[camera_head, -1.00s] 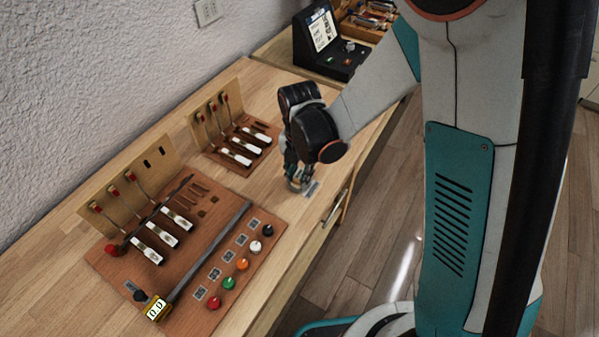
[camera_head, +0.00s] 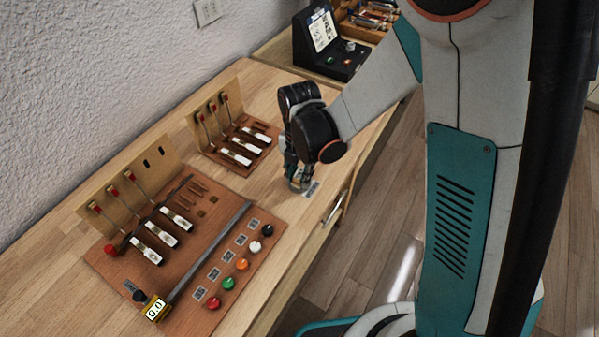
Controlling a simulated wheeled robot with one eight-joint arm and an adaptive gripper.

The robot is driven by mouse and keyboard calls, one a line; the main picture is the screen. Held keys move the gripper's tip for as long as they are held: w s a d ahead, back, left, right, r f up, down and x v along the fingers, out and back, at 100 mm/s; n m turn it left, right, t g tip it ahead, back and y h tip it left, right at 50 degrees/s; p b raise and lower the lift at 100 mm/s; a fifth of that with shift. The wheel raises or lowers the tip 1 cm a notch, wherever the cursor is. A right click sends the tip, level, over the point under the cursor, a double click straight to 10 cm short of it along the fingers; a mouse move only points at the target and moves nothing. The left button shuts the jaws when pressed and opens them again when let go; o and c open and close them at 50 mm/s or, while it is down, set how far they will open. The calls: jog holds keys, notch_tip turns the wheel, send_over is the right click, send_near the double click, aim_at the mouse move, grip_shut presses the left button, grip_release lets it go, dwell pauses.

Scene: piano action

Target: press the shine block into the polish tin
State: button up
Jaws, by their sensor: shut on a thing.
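My gripper (camera_head: 300,180) points down at the bench, right of the smaller wooden stand. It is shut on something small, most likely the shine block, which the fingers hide. The rim of a small round tin (camera_head: 297,187), which looks like the polish tin, shows at the fingertips on the bench. I cannot tell whether the block touches the tin or is inside it.
A printed label (camera_head: 312,188) lies right of the fingertips. The larger board (camera_head: 125,262) at left carries hammers, several coloured knobs and a yellow gauge (camera_head: 156,308). A smaller hammer stand (camera_head: 205,143) is close by on the left. A black console (camera_head: 330,45) stands behind.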

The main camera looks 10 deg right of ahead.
aim_at(302, 171)
jog(key=shift+r+p, duration=2.3)
jog(key=shift+r, duration=1.25)
jog(key=shift+w+d+f+m, duration=0.25)
jog(key=shift+d+m, duration=0.15)
jog(key=shift+m, duration=0.5)
jog(key=d+m, duration=0.1)
jog(key=m, duration=0.2)
jog(key=w+d+f+m+b, duration=0.1)
jog(key=d+m, duration=0.1)
jog(key=m, duration=0.2)
jog(key=w+d+f+m+b, duration=0.1)
jog(key=d+m, duration=0.1)
jog(key=m, duration=0.2)
jog(key=shift+w+d, duration=0.1)
jog(key=shift+d, duration=0.1)
jog(key=d+m, duration=0.2)
jog(key=m, duration=0.2)
jog(key=w+d+f+m+b, duration=0.1)
jog(key=d+m, duration=0.1)
jog(key=m, duration=0.3)
jog(key=d+f+m, duration=0.1)
jog(key=d+m, duration=0.1)
jog(key=m, duration=0.2)
jog(key=shift+w+d+f+m+b, duration=0.15)
jog(key=shift+w+d+m+b, duration=0.15)
jog(key=shift+w+m+b, duration=0.1)
jog(key=d+m, duration=0.1)
jog(key=m, duration=0.2)
jog(key=shift+d+f, duration=0.15)
jog(key=shift+d, duration=0.05)
